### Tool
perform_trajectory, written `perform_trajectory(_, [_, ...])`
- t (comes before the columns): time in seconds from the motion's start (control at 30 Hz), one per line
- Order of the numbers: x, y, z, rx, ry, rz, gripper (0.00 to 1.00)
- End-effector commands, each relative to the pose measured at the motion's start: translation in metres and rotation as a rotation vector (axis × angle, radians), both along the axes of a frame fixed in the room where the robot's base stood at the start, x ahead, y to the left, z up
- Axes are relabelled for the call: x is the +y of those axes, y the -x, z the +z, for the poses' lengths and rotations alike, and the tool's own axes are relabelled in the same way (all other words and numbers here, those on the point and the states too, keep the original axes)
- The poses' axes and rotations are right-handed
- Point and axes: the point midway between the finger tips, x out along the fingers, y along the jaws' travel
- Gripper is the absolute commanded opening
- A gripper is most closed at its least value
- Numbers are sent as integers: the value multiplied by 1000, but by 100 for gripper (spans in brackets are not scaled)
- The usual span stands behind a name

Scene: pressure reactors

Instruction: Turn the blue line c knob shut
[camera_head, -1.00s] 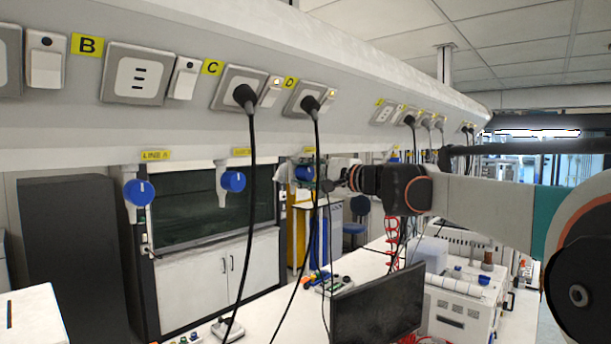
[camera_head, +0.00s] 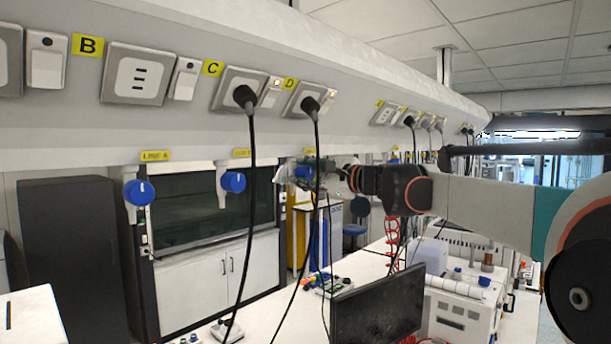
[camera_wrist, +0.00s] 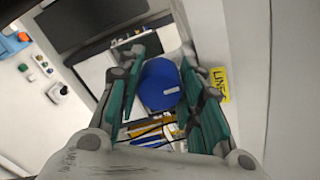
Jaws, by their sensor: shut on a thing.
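The blue line C knob (camera_wrist: 160,84) sits between the teal-padded fingers of my gripper (camera_wrist: 162,100) in the wrist view. The fingers are shut on it from both sides. Its white mark shows right of its middle, lying nearly crosswise in this picture. A yellow line label (camera_wrist: 220,84) is on the pale surface to the right of the knob. In the head view my gripper (camera_head: 304,175) is at the third tap under the overhead panel, and it largely hides the knob there.
Two similar blue knobs, line A (camera_head: 139,192) and its neighbour (camera_head: 232,181), hang to the left. Black cables (camera_head: 251,200) hang from the sockets, one (camera_head: 316,150) passing close to my gripper in the picture. A monitor (camera_head: 377,305) and white bench equipment (camera_head: 458,305) stand below.

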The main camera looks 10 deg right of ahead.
Motion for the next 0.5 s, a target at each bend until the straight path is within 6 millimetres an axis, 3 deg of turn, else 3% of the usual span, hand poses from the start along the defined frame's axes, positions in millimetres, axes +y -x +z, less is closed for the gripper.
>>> perform_trajectory(0.3, [0, 0, -2, 2, 3, 1, 10])
perform_trajectory(0.33, [0, 0, -2, 2, 3, 1, 38])
perform_trajectory(0.4, [0, 0, -2, 1, 2, 0, 54])
perform_trajectory(0.5, [0, 0, -2, 1, 2, 0, 54])
